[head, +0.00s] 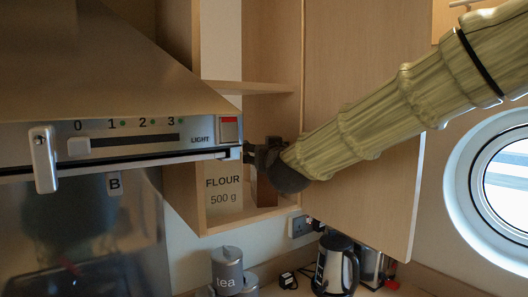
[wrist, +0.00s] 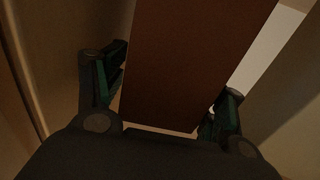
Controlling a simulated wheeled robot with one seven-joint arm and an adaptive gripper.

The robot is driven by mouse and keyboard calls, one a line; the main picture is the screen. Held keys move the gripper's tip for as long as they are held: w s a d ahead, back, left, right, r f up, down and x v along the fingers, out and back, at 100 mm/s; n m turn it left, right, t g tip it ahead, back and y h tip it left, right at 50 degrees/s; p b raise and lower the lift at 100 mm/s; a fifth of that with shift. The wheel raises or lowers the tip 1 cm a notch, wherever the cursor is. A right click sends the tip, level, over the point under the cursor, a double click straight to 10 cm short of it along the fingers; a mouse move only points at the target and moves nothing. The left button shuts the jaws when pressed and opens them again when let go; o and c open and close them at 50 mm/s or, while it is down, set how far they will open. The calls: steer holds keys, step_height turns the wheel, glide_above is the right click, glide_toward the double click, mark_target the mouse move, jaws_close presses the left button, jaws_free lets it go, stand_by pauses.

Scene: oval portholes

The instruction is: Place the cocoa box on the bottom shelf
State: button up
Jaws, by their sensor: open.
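A brown box, likely the cocoa box (wrist: 195,60), fills the middle of the wrist view and looks upright. My gripper (wrist: 172,82) is open, with one finger on each side of the box. I cannot tell whether either finger touches it. In the head view my gripper (head: 262,156) reaches into the open wall cupboard. Part of the brown box (head: 266,190) shows below it, on or just above the bottom shelf (head: 238,220), right of the flour pack (head: 223,190).
The cooker hood (head: 130,125) is close on the left. The open cupboard door (head: 360,185) stands on the right, behind my arm. An upper shelf (head: 255,88) is above. A tea tin (head: 228,270) and a kettle (head: 335,265) stand on the worktop below.

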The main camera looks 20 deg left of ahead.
steer(key=shift+r, duration=0.2)
steer(key=shift+s+d+f, duration=0.15)
steer(key=shift+s, duration=0.05)
steer(key=b+v, duration=0.4)
steer(key=v, duration=0.7)
steer(key=shift+s, duration=0.25)
steer(key=shift+d, duration=0.1)
stand_by(0.7)
